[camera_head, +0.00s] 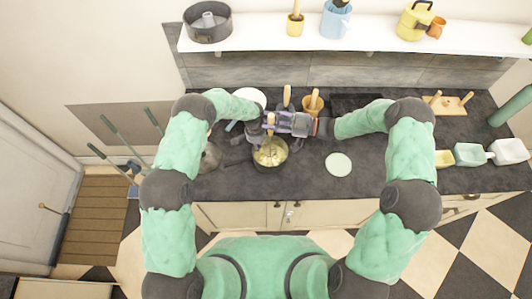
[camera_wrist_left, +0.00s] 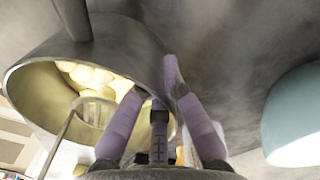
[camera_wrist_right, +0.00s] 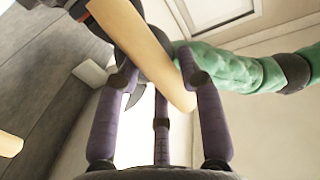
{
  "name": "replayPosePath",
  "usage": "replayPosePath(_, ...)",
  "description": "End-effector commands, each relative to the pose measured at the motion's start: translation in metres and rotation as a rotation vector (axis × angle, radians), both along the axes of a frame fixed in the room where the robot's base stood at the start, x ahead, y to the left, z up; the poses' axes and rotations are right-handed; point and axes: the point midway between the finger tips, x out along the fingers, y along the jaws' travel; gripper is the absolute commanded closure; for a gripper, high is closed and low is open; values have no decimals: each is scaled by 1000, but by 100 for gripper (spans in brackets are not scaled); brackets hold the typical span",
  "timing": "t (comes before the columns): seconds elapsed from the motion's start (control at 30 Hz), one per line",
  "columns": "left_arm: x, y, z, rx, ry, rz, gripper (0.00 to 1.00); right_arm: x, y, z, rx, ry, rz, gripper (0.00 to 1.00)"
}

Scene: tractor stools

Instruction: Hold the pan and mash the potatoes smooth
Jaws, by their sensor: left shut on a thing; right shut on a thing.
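The pan (camera_head: 283,158) stands on the dark counter, with pale yellow potatoes (camera_head: 267,155) inside. In the left wrist view the grey pan (camera_wrist_left: 40,65) shows large, with potato lumps (camera_wrist_left: 88,76) and part of the masher's metal (camera_wrist_left: 60,143) in it. My left gripper (camera_head: 256,138) is at the pan's side, its fingers (camera_wrist_left: 160,92) shut at the rim; the exact contact is partly hidden. My right gripper (camera_head: 277,123) is above the pan, shut on the masher's wooden handle (camera_wrist_right: 148,50). The masher's lower end reaches into the pan.
A pale round plate (camera_head: 338,164) lies right of the pan. A utensil pot (camera_head: 313,104) and a white round dish (camera_head: 251,96) stand behind the grippers. Pastel containers (camera_head: 470,155) are at the right. A shelf (camera_head: 380,40) runs above the counter.

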Motion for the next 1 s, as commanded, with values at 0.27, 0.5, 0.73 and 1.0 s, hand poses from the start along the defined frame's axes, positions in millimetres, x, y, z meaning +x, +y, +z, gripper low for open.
replayPosePath(0.27, -2, 3, -3, 2, 6, 3, 100, -1, 0, -3, -1, 5, 1, 96)
replayPosePath(0.5, 0, 4, -2, 2, 3, 4, 100, -2, 0, -11, -2, 7, 1, 96)
replayPosePath(0.73, 1, 4, -1, 2, 0, 5, 100, -2, 0, -21, -1, 8, 1, 96)
replayPosePath(1.0, 2, 4, 0, 1, -3, 5, 100, -2, 0, -33, -1, 8, 1, 96)
